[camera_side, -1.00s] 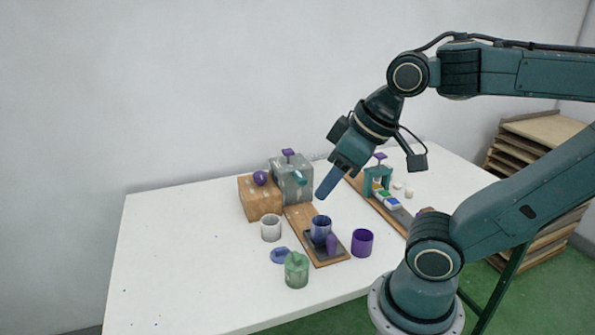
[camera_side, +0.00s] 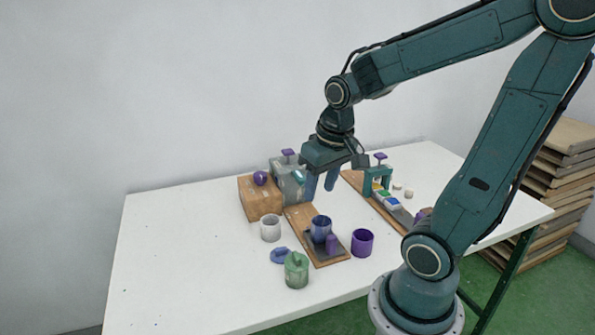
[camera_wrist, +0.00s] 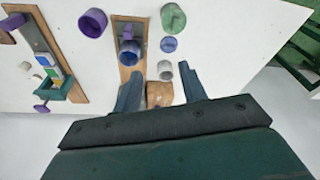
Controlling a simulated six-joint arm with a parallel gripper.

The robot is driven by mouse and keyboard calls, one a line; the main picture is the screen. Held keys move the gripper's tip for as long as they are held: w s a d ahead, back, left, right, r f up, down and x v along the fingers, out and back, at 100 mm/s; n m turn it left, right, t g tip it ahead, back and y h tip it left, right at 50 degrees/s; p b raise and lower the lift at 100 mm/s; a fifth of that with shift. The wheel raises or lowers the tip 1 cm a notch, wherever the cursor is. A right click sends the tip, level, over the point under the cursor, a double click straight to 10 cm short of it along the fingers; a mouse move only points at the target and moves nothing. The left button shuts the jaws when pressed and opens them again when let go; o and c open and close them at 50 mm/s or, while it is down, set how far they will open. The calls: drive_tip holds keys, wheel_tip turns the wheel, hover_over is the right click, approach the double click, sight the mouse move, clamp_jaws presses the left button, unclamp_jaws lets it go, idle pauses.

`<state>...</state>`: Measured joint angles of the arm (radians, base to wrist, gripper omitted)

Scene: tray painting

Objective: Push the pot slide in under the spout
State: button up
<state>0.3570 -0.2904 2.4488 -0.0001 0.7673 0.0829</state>
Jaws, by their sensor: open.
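The pot slide (camera_side: 340,254) is a dark plate with a purple upright handle (camera_side: 331,243), at the near end of a wooden track (camera_side: 298,221). A blue pot (camera_side: 320,227) stands on it, behind the handle. The teal spout (camera_side: 299,177) sticks out of a grey box (camera_side: 281,182) at the track's far end, clear of the pot. My gripper (camera_side: 321,186) is open and empty, above the far part of the track beside the grey box. The wrist view shows its spread fingers (camera_wrist: 161,88), with the pot (camera_wrist: 129,54) and handle (camera_wrist: 127,32) beyond them. The spout is hidden there.
A wooden block (camera_side: 261,203) with a purple knob stands left of the box. A white cup (camera_side: 271,229), blue ring-like piece (camera_side: 281,256), green pot (camera_side: 296,271) and purple cup (camera_side: 362,243) flank the track. A teal arch (camera_side: 378,179) and tile track stand right. The table's left is clear.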

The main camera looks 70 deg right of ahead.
sight(332, 236)
drive_tip(key=s+d+f+m+g, duration=0.1)
drive_tip(key=d+f+m+g, duration=0.1)
drive_tip(key=d+f+m, duration=0.2)
drive_tip(key=d+f, duration=0.3)
drive_tip(key=f, duration=0.1)
drive_tip(key=shift+d+y, duration=0.3)
drive_tip(key=shift+y, duration=0.1)
drive_tip(key=shift+f, duration=0.1)
drive_tip(key=shift+f, duration=6.8)
clamp_jaws()
